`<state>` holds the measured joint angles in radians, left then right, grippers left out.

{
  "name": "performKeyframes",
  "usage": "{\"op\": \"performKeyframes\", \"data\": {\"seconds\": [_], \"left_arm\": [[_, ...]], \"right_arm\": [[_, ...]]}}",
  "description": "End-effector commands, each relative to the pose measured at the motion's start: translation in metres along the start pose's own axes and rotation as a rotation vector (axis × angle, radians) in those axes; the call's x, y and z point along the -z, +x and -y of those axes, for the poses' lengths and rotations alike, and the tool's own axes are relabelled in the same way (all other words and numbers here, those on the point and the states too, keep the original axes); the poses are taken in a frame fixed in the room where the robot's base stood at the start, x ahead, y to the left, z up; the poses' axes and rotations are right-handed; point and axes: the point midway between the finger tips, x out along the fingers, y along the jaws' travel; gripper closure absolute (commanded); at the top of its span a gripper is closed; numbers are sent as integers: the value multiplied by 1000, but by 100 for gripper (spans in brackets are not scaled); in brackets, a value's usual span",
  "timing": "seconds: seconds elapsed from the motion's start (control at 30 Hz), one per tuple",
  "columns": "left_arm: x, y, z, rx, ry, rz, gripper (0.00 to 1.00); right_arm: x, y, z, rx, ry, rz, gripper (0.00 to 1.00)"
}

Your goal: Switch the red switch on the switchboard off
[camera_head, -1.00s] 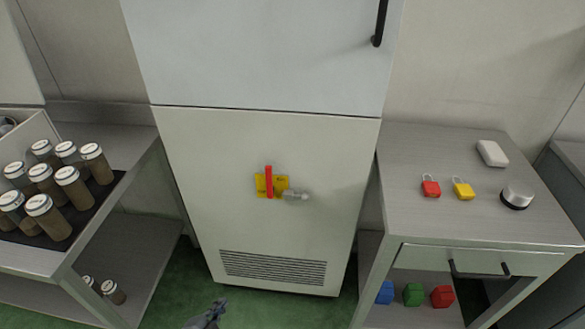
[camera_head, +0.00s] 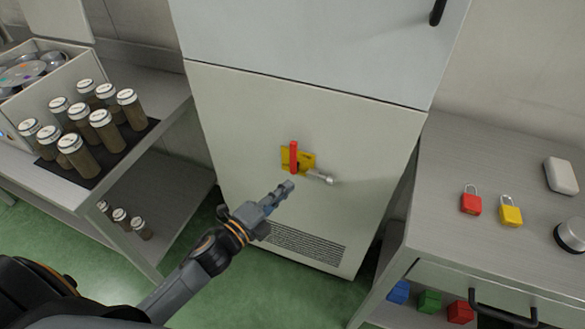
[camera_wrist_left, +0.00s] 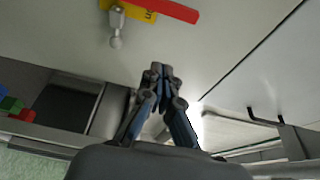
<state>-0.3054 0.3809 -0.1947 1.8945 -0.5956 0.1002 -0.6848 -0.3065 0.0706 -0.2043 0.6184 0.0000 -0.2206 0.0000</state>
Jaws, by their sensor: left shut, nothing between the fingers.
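The switchboard (camera_head: 370,130) is a tall pale cabinet in the middle of the head view. On its lower front is a red switch (camera_head: 294,156), an upright red handle on a yellow plate (camera_head: 309,160). A grey knob-like part sticks out at its lower right. My left gripper (camera_head: 287,187) is shut and empty, just below the red switch and apart from it. In the left wrist view the red switch (camera_wrist_left: 172,10) is at the top, partly cut off by the edge, and the shut fingertips (camera_wrist_left: 161,68) are below it. My right gripper is not in view.
A bench (camera_head: 188,112) with several capped jars stands on the left. A grey table (camera_head: 440,235) on the right holds a red padlock (camera_head: 471,200), a yellow padlock (camera_head: 510,211) and a white box (camera_head: 561,176). Coloured blocks sit beneath it. Green floor lies between.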

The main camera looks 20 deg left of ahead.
Motion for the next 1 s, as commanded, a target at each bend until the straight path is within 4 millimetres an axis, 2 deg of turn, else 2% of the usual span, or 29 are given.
{"op": "performKeyframes", "data": {"seconds": [0.17,0.53,0.7,1.0], "left_arm": [[0,24,4,4,-1,1,100],[0,102,3,2,-2,0,100],[-26,88,1,-3,0,1,100],[-38,84,0,0,-2,0,100]], "right_arm": [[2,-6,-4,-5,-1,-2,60],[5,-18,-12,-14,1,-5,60],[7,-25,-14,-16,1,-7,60],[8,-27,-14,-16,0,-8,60]]}}
